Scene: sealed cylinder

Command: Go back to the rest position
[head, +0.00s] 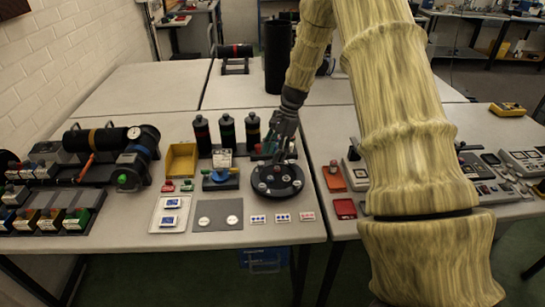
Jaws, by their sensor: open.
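My gripper (273,152) is at the end of my arm, which comes down from the top of the head view. It hangs low over the round black tray (277,188) near the right end of the left table. The fingers are open, small and dark in the picture. I see nothing held between them. Whether they touch the tray or a thing on it, I cannot tell. Several small round pieces sit on the tray. My arm hides part of the table and things to the right.
Several dark bottles (202,135) and a yellow bin (181,160) stand behind. A horizontal black cylinder (100,139) on a stand is at left. A tall black cylinder (277,60) stands on the far table. Cards, a grey mat (217,224) and a white tray (154,226) lie in front.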

